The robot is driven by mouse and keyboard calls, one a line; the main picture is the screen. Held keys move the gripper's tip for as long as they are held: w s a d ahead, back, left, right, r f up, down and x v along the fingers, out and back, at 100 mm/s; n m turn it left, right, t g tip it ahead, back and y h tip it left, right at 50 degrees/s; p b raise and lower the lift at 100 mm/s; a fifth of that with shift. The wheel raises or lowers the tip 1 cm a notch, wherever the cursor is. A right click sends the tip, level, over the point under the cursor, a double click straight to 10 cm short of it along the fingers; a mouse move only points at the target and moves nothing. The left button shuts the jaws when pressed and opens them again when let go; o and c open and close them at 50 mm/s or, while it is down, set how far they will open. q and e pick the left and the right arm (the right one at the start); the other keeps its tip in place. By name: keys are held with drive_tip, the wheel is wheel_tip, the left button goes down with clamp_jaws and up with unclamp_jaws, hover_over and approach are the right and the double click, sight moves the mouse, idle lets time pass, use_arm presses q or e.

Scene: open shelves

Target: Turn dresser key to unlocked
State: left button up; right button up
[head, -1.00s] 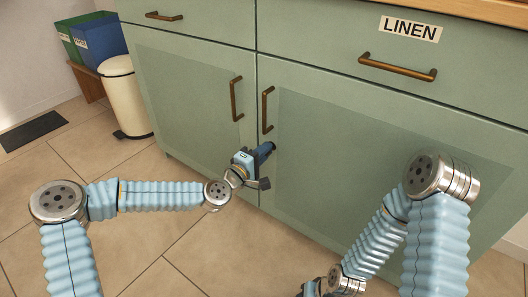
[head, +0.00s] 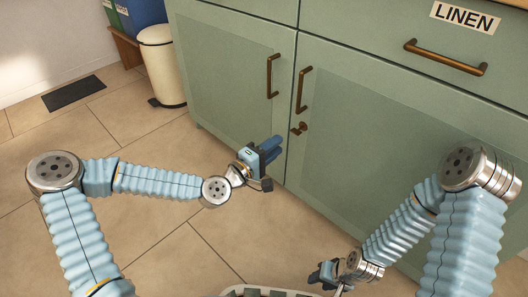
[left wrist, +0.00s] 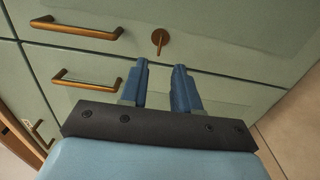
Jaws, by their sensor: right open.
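The dresser is a green cabinet (head: 380,150). Its bronze key (head: 299,129) sits in the right door, just below that door's handle. In the left wrist view the key (left wrist: 159,40) shows beyond the fingertips, clear of them. My left gripper (head: 272,148) is open and empty, with a gap between its blue fingers (left wrist: 161,75). It is below and left of the key in the head view and does not touch it. My right gripper (head: 318,275) is open, low in the head view near the floor and away from the key.
Bronze door handles stand out left (head: 273,75) and right (head: 303,90) of the door seam. A drawer handle (head: 445,57) sits under the LINEN label (head: 465,17). A cream bin (head: 162,65) stands left of the cabinet. The tiled floor before it is largely clear.

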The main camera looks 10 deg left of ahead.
use_arm(q)
drive_tip(key=v, duration=0.4)
drive_tip(key=shift+s, duration=0.15)
drive_tip(key=s+d+f+m+g+y, duration=0.1)
drive_tip(key=s+f+m+g, duration=0.15)
drive_tip(key=f, duration=0.35)
drive_tip(key=s+d+f+m+g, duration=0.1)
drive_tip(key=s+d+f+g, duration=0.2)
drive_tip(key=f, duration=0.4)
drive_tip(key=s+f+m+g+y, duration=0.1)
drive_tip(key=s+f+m+g, duration=0.15)
drive_tip(key=s+f, duration=0.3)
drive_tip(key=s+a+f+m+g+y, duration=0.3)
drive_tip(key=s+a+f+g+y, duration=0.15)
drive_tip(key=s+a+f, duration=0.55)
wheel_tip(320, 180, up, 14)
drive_tip(key=d+g+p, duration=0.1)
drive_tip(key=d+p, duration=0.1)
drive_tip(key=p, duration=1.4)
drive_tip(key=shift+w, duration=0.2)
